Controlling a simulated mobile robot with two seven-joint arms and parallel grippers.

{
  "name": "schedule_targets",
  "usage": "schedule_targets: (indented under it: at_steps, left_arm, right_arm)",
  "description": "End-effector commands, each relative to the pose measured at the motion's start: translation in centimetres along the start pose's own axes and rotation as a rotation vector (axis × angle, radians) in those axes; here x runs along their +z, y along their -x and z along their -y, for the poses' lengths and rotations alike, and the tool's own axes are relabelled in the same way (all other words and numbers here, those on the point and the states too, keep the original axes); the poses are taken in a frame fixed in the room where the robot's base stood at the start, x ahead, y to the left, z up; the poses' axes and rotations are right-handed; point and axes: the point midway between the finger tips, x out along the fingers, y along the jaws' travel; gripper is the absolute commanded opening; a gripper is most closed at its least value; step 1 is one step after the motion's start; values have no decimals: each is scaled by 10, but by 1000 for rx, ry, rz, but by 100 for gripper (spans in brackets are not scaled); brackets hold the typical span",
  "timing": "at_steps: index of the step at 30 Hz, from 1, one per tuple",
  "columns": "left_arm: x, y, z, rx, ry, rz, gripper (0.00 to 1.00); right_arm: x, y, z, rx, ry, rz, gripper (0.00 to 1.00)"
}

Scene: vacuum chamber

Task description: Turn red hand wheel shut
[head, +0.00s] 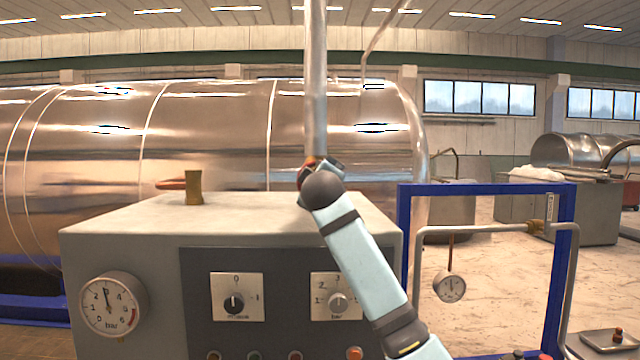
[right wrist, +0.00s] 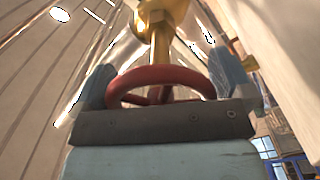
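The red hand wheel (right wrist: 165,80) sits on a brass valve stem (right wrist: 160,38) in the right wrist view. Its rim lies between the two fingers of my right gripper (right wrist: 165,85), one finger on each side. The fingers stand wide apart; whether either touches the rim is hard to tell. In the head view my right gripper (head: 320,170) is at the vertical pipe (head: 316,90), above the grey control box. It hides most of the wheel there; only a small red-orange bit shows. My left gripper is not in view.
The grey control box (head: 150,225) with a pressure gauge (head: 112,303) and knobs stands below the gripper. A brass post (head: 193,187) rises from its top. A large shiny tank (head: 220,140) lies behind. A blue frame (head: 403,240) with piping stands to the right.

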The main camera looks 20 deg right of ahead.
Motion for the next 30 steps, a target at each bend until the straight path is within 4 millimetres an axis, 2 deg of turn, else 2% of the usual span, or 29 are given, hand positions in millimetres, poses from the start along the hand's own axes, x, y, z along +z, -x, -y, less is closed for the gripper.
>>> schedule_targets:
  at_steps: [7,11,14,24,30]
  left_arm:
    - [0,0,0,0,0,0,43]
    - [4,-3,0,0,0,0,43]
    - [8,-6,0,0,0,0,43]
    - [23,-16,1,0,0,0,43]
    - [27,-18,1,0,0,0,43]
  right_arm:
    - [0,1,0,0,1,0,100]
    - [0,11,1,1,1,-2,100]
    - [1,28,2,1,0,-3,100]
    - [1,105,2,0,0,-3,100]
    - [0,132,2,0,1,-1,100]
